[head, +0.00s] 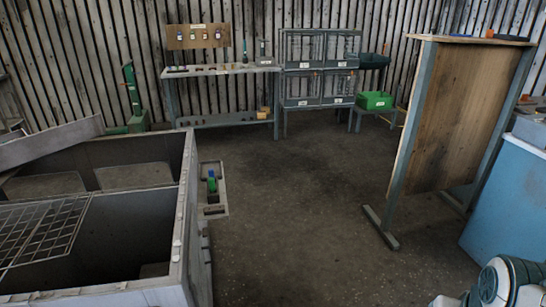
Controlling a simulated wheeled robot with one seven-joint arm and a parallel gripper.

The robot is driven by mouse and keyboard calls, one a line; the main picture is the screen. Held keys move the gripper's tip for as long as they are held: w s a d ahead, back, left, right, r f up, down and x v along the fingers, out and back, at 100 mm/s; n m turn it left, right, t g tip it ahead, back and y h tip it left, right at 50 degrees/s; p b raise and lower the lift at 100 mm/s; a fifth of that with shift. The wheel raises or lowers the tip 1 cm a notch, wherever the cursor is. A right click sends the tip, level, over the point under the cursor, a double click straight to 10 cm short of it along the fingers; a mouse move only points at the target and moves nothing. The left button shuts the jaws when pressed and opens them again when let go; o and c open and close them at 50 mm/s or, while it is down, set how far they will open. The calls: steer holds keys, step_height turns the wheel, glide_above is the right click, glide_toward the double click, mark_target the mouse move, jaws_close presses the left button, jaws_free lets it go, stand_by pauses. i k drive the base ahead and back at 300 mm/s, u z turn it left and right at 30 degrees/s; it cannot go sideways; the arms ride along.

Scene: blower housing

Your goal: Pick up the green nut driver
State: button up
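I cannot pick out the green nut driver for certain. A small upright green piece (212,185) with blue beside it stands on a grey side shelf (214,208) fixed to the right side of the large grey housing. It is too small for me to tell what tool it is. Small coloured items hang on a wooden board (183,43) above the far workbench (205,71), and a dark green upright item (245,50) stands on that bench. My gripper is not in view; part of my arm shows at the bottom right.
The open grey housing (183,232) with a wire grate fills the left. A wooden panel on a steel frame (410,130) and a blue cabinet (510,200) stand right. Wire cages (302,88) and a green bin (374,101) stand at the back. The middle floor is clear.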

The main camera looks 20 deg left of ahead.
mark_target(212, 182)
steer(key=u, duration=0.15)
steer(key=i, duration=1.8)
steer(key=u, duration=0.7)
steer(key=i, duration=1.2)
steer(key=u, duration=2)
steer(key=i, duration=0.9)
steer(key=u, duration=0.7)
